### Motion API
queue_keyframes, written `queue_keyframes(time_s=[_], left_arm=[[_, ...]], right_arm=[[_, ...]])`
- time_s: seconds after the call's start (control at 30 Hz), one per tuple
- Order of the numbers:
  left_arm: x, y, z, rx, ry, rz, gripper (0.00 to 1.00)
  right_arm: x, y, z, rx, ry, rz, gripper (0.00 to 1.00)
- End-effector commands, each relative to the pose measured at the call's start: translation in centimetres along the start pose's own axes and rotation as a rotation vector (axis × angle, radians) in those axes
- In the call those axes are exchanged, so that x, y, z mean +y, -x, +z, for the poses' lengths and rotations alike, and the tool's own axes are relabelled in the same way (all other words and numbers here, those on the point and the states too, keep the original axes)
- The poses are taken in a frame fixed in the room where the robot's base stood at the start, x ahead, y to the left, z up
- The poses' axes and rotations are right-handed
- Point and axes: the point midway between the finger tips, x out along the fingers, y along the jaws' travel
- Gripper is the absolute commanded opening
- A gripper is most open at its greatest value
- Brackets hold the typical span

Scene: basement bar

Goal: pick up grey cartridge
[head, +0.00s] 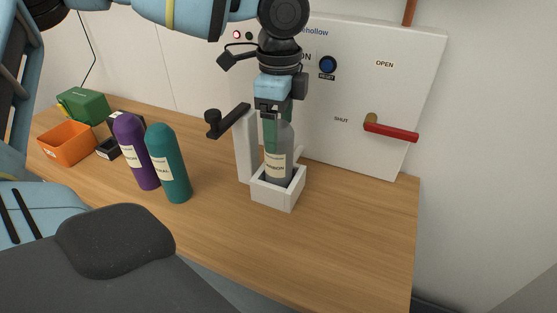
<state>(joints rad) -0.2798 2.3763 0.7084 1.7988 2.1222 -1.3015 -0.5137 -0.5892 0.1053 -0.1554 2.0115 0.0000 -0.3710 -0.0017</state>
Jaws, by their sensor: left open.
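The grey cartridge (277,172), with a pale label, stands upright in a white square holder (274,200) on the wooden counter. My left gripper (272,132) points down over the cartridge's top from above. It is open. A green finger shows in front of the cartridge's upper part and hides some of it. I cannot tell whether the finger touches it. My right gripper is not in view.
A purple bottle (135,150) and a teal bottle (168,163) stand left of the holder. An orange bin (67,144) and a green box (84,106) are at the far left. A black crank handle (227,122) sits beside the holder. A white panel with a red lever (390,132) stands behind.

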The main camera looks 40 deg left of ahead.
Motion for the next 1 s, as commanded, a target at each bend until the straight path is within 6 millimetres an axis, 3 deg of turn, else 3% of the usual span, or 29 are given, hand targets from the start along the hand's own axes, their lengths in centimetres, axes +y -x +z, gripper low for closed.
queue_keyframes(time_s=[0.2, 0.5, 1.0], left_arm=[[0.0, -2.6, 0.0, -0.001, -0.001, 0.001, 0.78], [-0.1, -3.0, 0.0, -0.001, 0.000, -0.001, 0.78], [-0.1, -2.9, 0.0, 0.000, 0.000, -0.001, 0.12]], right_arm=[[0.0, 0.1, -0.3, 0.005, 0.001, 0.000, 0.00], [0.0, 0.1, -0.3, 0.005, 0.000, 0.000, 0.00], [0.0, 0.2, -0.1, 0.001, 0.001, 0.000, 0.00]])
